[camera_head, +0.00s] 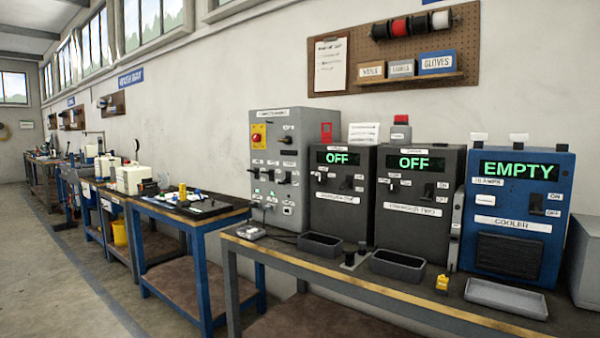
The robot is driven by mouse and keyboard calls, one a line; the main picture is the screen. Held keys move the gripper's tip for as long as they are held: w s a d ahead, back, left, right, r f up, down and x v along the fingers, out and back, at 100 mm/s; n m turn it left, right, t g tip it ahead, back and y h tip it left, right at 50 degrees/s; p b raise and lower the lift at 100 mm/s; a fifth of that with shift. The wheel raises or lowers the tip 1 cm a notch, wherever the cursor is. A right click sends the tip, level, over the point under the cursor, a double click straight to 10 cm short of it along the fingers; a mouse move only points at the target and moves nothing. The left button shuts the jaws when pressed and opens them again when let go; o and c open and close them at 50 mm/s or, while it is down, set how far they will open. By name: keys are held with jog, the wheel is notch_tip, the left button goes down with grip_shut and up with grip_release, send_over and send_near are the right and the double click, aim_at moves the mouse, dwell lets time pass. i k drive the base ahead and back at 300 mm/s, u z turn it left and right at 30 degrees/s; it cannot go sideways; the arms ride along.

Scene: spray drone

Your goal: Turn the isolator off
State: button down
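A grey control cabinet (277,165) stands against the wall on the bench, left of the display units. Its front carries a red button on a yellow plate (258,137), a dark handle-like switch (288,139) at upper right, and several smaller knobs and sockets below. The small labels are too small to read, so I cannot tell for sure which control is the isolator or how it is set. Small green lights (262,203) glow low on the cabinet. My gripper is not in view.
Two dark units (343,190) (412,213) show "OFF"; a blue cooler (515,215) shows "EMPTY". Trays (398,265) and a small yellow part (442,283) lie along the near bench's front edge (330,284). A blue-legged bench (204,228) stands left. The floor at left (60,290) is clear.

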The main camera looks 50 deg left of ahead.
aim_at(256, 137)
jog(key=u, duration=2.2)
jog(key=k, duration=1.2)
jog(key=u, duration=0.6)
jog(key=i, duration=1)
jog(key=u, duration=0.75)
jog(key=i, duration=1.1)
